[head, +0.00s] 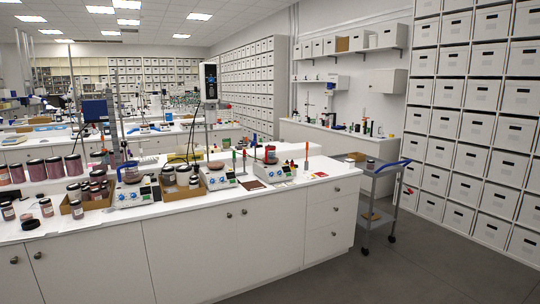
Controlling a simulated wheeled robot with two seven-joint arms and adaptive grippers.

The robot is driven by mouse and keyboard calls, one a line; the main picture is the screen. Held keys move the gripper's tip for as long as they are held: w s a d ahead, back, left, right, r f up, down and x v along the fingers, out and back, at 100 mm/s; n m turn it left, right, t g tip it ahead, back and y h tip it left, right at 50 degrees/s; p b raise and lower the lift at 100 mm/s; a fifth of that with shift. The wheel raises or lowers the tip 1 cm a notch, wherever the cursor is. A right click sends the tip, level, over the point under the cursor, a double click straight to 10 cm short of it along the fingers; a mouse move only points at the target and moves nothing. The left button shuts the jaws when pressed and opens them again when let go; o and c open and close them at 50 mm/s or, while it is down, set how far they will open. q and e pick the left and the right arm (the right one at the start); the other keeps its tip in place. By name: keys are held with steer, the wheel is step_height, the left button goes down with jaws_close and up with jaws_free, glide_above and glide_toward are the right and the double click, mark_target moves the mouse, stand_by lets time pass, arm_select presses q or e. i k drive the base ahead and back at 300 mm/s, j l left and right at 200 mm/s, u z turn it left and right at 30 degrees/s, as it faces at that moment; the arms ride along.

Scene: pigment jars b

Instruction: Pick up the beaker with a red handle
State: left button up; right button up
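I cannot clearly pick out a beaker with a red handle at this distance. Small glass vessels stand on or by the white hot plates along the near counter: the left hot plate (137,194), the middle hot plate (219,178) and the right hot plate (275,171). Thin upright red-orange pieces show beside them, one by the middle plate (234,161) and one right of the right plate (306,157); what they belong to is too small to tell. Neither of my grippers is in view.
The white counter (240,221) with drawers runs across the front. Dark-lidded pigment jars (73,166) and cardboard trays crowd its left part. A grey cart (372,174) with a blue handle stands off its right end. Box shelves (480,120) line the right wall; grey floor is clear at lower right.

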mark_target(270, 153)
steer(key=i+l+z, duration=0.25)
steer(key=i, duration=0.25)
steer(key=i+z, duration=0.25)
steer(key=i, duration=0.3)
steer(key=i+l, duration=0.1)
steer(key=i, duration=0.35)
steer(key=i+u, duration=0.15)
steer(key=i, duration=0.35)
steer(key=i+l, duration=0.2)
steer(key=i, duration=0.25)
steer(key=i+l+u, duration=0.15)
steer(key=i, duration=0.3)
